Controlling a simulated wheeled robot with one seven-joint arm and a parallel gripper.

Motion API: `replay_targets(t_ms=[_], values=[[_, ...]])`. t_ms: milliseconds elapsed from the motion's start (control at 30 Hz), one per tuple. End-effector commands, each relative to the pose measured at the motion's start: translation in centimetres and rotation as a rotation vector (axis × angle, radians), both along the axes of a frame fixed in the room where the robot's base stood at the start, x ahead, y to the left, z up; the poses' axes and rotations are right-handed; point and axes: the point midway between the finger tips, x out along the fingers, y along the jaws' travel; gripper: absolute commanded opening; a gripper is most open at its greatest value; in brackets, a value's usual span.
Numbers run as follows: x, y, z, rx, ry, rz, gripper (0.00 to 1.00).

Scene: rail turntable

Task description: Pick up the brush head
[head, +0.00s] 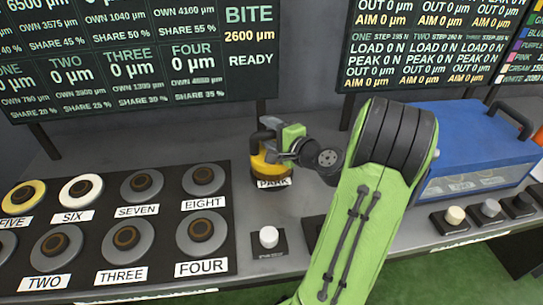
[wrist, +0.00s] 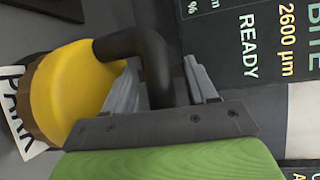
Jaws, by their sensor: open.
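The brush head is a yellow dome with a brown lower rim and a black curved handle. It sits at the PARK label in the head view (head: 262,167). It fills the left of the wrist view (wrist: 70,92), where its black handle arches into the space between my fingers. My gripper (head: 270,141) is at the brush head's upper part, with a green body behind it. In the wrist view my gripper (wrist: 165,88) is open, with one grey finger on each side of the handle. Whether either finger touches the handle cannot be told. Part of the brush head is hidden by my gripper.
A black board (head: 78,262) with several labelled round discs lies left of the brush head. A white knob (head: 268,238) stands in front. A blue case (head: 462,128) and small knobs (head: 454,216) are at right. Dark display screens (head: 120,55) rise behind the grey bench.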

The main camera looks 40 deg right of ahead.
Motion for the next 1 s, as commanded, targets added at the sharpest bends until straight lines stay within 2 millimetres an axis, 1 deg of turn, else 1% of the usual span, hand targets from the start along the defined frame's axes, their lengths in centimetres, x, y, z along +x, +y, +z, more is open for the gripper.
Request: replay_targets(t_ms=[33,100,267,633,1000], values=[[0.53,0.01,-0.01,-0.001,-0.002,0.002,0.57],[0.78,-0.06,-0.07,-0.001,-0.001,0.0,0.57],[0.73,-0.07,-0.06,0.0,-0.001,-0.001,0.57],[0.69,-0.07,-0.07,0.0,-0.001,-0.001,0.0],[0.67,-0.06,-0.09,0.0,0.0,-0.001,0.0]])
